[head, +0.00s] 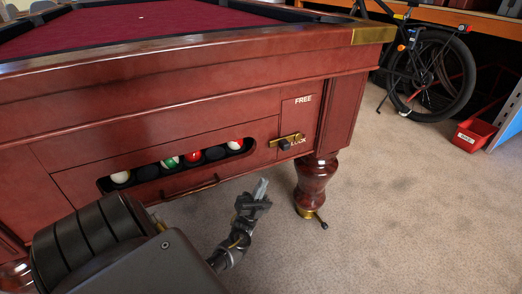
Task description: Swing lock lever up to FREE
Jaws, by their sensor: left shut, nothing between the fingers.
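The lock lever (287,142) is a brass bar with a dark knob on the end panel of a red wooden pool table (130,115). It lies roughly level beside the LOCK label (299,142), below the FREE label (303,99). My left gripper (262,187) is shut and empty, pointing up, below and a little left of the lever and apart from it. My right gripper is not in view.
A ball slot (152,173) with several balls opens left of the lever. A turned table leg (315,185) stands right of my gripper. A bicycle (425,65) and a red bin (473,135) are at the right. Carpet between is clear.

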